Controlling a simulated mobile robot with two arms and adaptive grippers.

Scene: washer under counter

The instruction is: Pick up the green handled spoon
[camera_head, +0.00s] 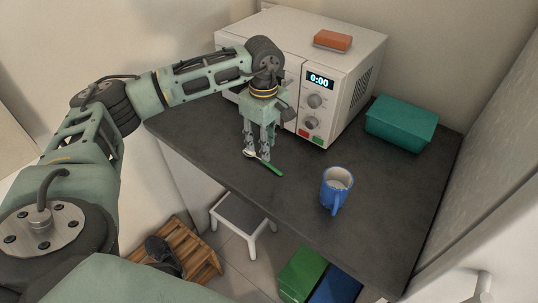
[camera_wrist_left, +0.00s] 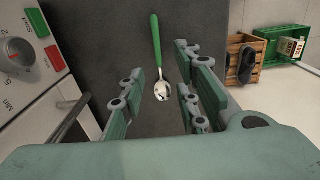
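The spoon with a green handle (camera_head: 270,167) lies flat on the dark countertop in front of the microwave. In the left wrist view its green handle (camera_wrist_left: 155,42) points to the top and its metal bowl (camera_wrist_left: 162,90) lies between my gripper's fingers. My left gripper (camera_head: 257,153) points down over the bowl end of the spoon. In the left wrist view the left gripper (camera_wrist_left: 168,100) is open, with a finger on each side of the spoon and gaps between. I cannot tell its exact height above the counter. My right gripper is not in view.
A white microwave (camera_head: 345,85) stands close behind my left gripper, with an orange block (camera_head: 332,40) on top. A blue mug (camera_head: 335,190) and a teal container (camera_head: 401,125) stand to the right on the counter (camera_head: 390,235). A stool (camera_head: 240,214) is below the front edge.

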